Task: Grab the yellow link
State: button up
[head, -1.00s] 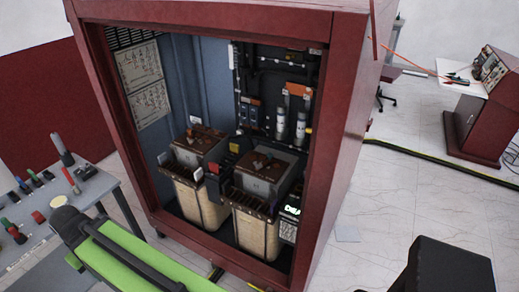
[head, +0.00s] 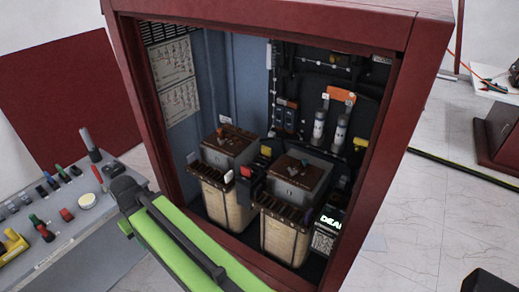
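A small yellow piece (head: 361,144), which looks like the yellow link, is inside the open red cabinet, at the right of the back panel, beside two grey-white cylinders. It is too small to make out its shape or how it is fixed. A smaller yellow spot (head: 266,150) shows between the two transformers. A larger yellow object (head: 13,246) sits on the grey console at the far left. A green and black arm section, which looks like mine, crosses the lower middle, in front of the cabinet's lower left edge. I cannot make out my gripper's fingers.
The red cabinet (head: 430,60) frames two transformers (head: 228,200) with brown tops. An orange piece (head: 341,96) is above the cylinders. The grey console (head: 90,240) with coloured knobs stands at left. Open tiled floor (head: 420,230) lies to the right.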

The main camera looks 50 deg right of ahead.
aim_at(266, 151)
jog(key=i, duration=1.9)
jog(key=u, duration=0.05)
